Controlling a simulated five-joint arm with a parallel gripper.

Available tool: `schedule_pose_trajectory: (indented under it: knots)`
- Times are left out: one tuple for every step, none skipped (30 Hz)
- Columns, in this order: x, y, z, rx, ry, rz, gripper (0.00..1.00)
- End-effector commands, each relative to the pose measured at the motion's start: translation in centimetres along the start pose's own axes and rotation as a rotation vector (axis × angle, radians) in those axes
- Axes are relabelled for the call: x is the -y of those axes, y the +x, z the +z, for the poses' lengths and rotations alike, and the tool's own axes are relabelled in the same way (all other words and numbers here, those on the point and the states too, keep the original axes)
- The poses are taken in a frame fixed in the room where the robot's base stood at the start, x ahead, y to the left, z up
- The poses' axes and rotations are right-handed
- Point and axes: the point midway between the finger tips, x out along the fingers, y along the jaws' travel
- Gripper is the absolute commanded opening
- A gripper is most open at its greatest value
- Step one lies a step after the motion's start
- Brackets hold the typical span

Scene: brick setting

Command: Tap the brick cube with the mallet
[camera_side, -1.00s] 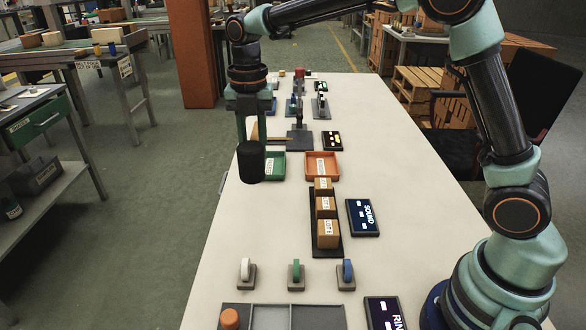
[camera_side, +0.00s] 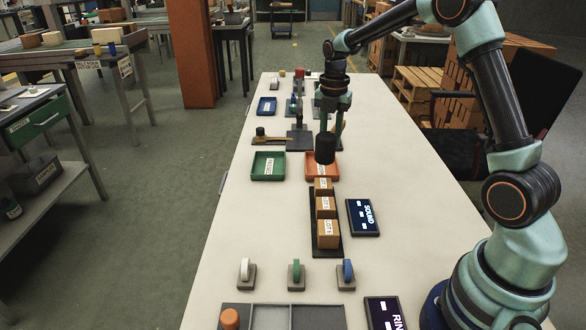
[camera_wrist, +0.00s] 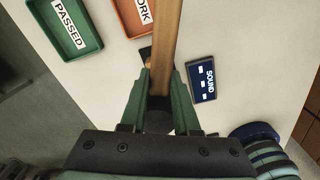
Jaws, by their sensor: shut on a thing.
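Three tan brick cubes with white labels stand in a row on a black strip (camera_side: 316,250): a near cube (camera_side: 328,233), a middle cube (camera_side: 326,207) and a far cube (camera_side: 323,186). My gripper (camera_side: 332,138) is shut on the mallet's wooden handle, clear between the jaws in the wrist view (camera_wrist: 163,65). The mallet's black head (camera_side: 325,150) hangs just beyond the far cube in the side view, apart from it in the picture; its exact height is hard to tell. In the wrist view the handle and jaws hide the cubes.
A green tray (camera_side: 253,168) and an orange tray (camera_side: 310,160) lie behind the cubes. A SOUND panel (camera_side: 362,218) lies right of the strip. Small stands (camera_side: 296,275) are in front. Another dark-headed wooden tool (camera_side: 270,140) lies at the far left. Table left of the strip is clear.

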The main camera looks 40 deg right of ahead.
Motion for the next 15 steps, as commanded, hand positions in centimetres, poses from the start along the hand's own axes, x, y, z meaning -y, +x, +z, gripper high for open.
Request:
schedule_pose_trajectory:
  knots:
    - [0.1, 0.2, 0.2, 0.000, 0.003, 0.000, 0.00]
    - [0.1, 0.4, 0.2, 0.000, 0.004, 0.000, 0.00]
    - [0.2, 0.6, 0.2, 0.000, 0.004, 0.000, 0.00]
    - [0.1, 0.9, 0.2, 0.000, 0.004, 0.000, 0.00]
    - [0.1, 1.2, 0.2, -0.001, 0.003, -0.001, 0.00]
    - [0.1, 1.5, 0.2, -0.001, 0.003, -0.001, 0.00]
    - [0.2, 1.8, 0.1, -0.001, 0.003, -0.002, 0.00]
    - [0.1, 2.1, 0.1, -0.001, 0.003, -0.001, 0.00]
    - [0.2, 2.5, 0.1, -0.001, 0.003, -0.001, 0.00]
    - [0.2, 2.9, 0.1, -0.002, 0.003, -0.002, 0.00]
    - [0.1, 3.1, 0.1, -0.001, 0.003, -0.002, 0.00]
    - [0.1, 3.5, 0.1, -0.001, 0.003, -0.001, 0.00]
    - [0.1, 3.7, 0.1, 0.000, 0.003, 0.000, 0.00]
    - [0.1, 3.9, 0.1, -0.001, 0.003, -0.001, 0.00]
    - [0.1, 4.2, 0.1, -0.001, 0.003, -0.001, 0.00]
